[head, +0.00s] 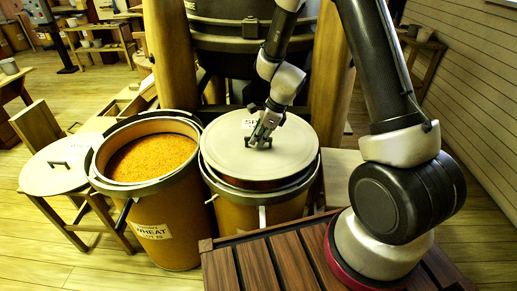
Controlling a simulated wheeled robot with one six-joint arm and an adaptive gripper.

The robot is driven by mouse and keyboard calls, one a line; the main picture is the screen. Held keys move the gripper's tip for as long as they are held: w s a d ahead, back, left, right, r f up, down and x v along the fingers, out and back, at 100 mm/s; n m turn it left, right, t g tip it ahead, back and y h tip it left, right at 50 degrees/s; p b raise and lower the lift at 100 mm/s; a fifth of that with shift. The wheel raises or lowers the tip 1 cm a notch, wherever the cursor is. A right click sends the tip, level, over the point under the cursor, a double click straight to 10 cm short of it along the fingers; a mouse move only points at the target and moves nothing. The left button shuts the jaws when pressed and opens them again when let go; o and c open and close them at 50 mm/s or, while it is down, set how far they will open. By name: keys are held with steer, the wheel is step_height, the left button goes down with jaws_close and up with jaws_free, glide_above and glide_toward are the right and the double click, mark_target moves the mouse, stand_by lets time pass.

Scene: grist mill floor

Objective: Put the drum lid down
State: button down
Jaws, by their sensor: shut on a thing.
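A round pale drum lid (232,158) is over the right drum (240,217). My gripper (261,143) is shut on the lid's handle near its middle; its fingers hide most of the handle. A dark reddish band shows between the lid's front edge and the drum's rim. The lid looks roughly level and centred, slightly above the rim, but I cannot tell whether it touches anywhere. A partly hidden label starting "SP" (248,123) shows behind my gripper.
An open drum (160,233) labelled WHEAT, full of orange-brown grain (151,157), stands close on the left. Another pale lid (55,168) with a dark handle lies on a stool at far left. Wooden posts (170,50) and a dark machine (240,40) stand behind. A slatted wooden surface (262,264) is in front.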

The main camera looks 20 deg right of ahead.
steer(key=shift+f, duration=2.15)
steer(key=shift+f, duration=0.15)
steer(key=c, duration=1.5)
jaws_free()
